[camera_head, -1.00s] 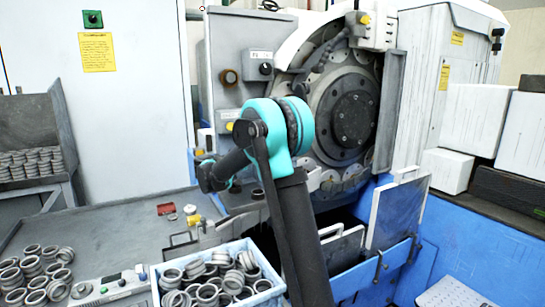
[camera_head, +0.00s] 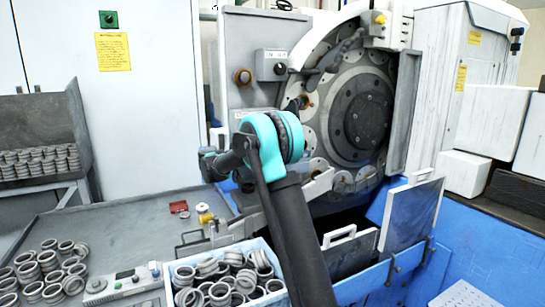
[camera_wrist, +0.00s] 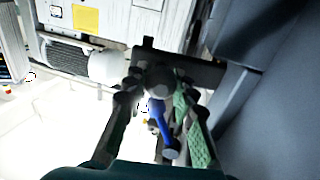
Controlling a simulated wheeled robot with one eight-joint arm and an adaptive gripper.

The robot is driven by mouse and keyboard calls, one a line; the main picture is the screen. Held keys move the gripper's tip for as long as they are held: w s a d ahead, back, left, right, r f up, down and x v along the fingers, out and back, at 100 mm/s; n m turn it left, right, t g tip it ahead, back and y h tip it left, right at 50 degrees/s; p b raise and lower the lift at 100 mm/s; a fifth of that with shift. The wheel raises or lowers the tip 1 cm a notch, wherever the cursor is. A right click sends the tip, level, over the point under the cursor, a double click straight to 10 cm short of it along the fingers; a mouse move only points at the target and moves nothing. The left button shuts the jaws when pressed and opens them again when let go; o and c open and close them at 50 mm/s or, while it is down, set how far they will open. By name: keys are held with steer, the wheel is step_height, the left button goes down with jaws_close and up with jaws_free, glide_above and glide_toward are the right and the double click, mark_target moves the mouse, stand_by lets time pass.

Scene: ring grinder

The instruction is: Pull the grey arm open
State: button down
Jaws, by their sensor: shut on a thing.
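In the wrist view my gripper (camera_wrist: 158,84) has its fingers on either side of a round dark grey knob, shut on it. The knob appears to belong to the grey arm (camera_wrist: 205,70), a dark bar running right behind the fingertips. In the head view my teal and black arm (camera_head: 272,140) stands in front of the grinder, and the fingertips cannot be made out. A dark curved grey piece (camera_head: 325,65) crosses the top of the round grinder face (camera_head: 360,118). A light grey bar (camera_head: 318,187) shows low beside my arm; I cannot tell which piece joins the held knob.
A white crate of rings (camera_head: 175,270) stands in front, left of my forearm. More rings (camera_head: 45,270) lie on the grey table (camera_head: 110,225). Handled grey plates (camera_head: 410,215) stand right of my arm, above the blue base (camera_head: 480,235). White boxes (camera_head: 495,120) stand at right.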

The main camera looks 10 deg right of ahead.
steer(key=c, duration=1.2)
jaws_free()
steer(key=a, duration=1.2)
steer(key=shift+s, duration=0.3)
